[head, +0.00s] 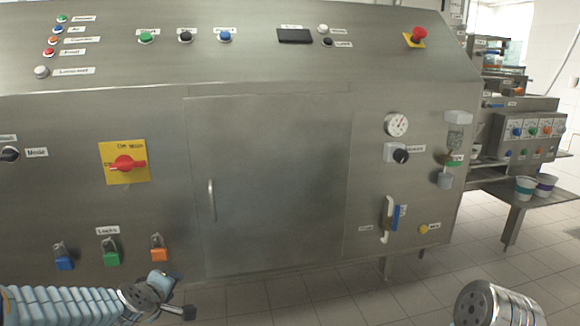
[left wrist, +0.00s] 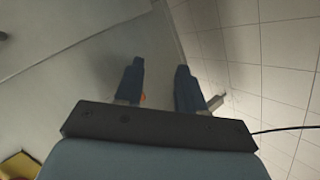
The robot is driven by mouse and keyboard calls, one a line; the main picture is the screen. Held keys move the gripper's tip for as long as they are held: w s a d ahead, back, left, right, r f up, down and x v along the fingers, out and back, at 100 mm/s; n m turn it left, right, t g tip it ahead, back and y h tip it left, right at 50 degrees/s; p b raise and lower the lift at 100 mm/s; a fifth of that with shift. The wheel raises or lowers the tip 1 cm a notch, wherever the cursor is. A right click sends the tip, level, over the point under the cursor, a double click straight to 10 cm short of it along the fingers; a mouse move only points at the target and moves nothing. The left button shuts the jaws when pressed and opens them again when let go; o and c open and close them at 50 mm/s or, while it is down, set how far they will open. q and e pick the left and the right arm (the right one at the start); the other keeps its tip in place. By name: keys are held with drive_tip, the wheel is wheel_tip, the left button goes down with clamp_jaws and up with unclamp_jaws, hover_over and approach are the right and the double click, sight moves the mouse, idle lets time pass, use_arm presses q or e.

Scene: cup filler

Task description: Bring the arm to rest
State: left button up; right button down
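My left gripper (head: 178,294) is at the lower left of the head view, in front of the machine's lower front and just below the orange padlock (head: 159,252). In the left wrist view its two dark blue fingers (left wrist: 160,82) stand apart with no object gripped between them. A small orange patch shows beside the left finger there; I cannot tell what it is. A metal cylinder, seemingly part of my right arm, shows at the lower right of the head view. No right gripper fingers are visible.
The steel machine (head: 270,180) fills most of the head view. Blue (head: 64,262) and green (head: 111,257) padlocks hang left of the orange one. A red rotary switch (head: 126,163) sits above. A door handle (head: 211,200) sticks out. Cups (head: 525,187) stand on a shelf at right. Tiled floor lies below.

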use_arm(q)
drive_tip(key=s+d+f+m+g+h+p, duration=0.1)
drive_tip(key=s+d+f+m+g, duration=0.15)
drive_tip(key=f, duration=0.45)
drive_tip(key=s+d+f+m+g+h+p, duration=0.1)
drive_tip(key=s+d+f+m, duration=0.1)
drive_tip(key=d+f, duration=0.35)
drive_tip(key=s+d+f+m+g+h+p, duration=0.1)
drive_tip(key=s+d+f+m+g, duration=0.2)
drive_tip(key=s+f, duration=0.5)
drive_tip(key=s+d+f+m+g+h+p, duration=0.1)
drive_tip(key=s+d+f+m+g, duration=0.2)
drive_tip(key=s+d+f, duration=0.3)
drive_tip(key=s+f+g, duration=0.1)
drive_tip(key=s+f, duration=0.2)
drive_tip(key=s, duration=0.3)
drive_tip(key=shift+f+m+h, duration=0.3)
drive_tip(key=shift+m, duration=0.05)
drive_tip(key=shift+s, duration=0.1)
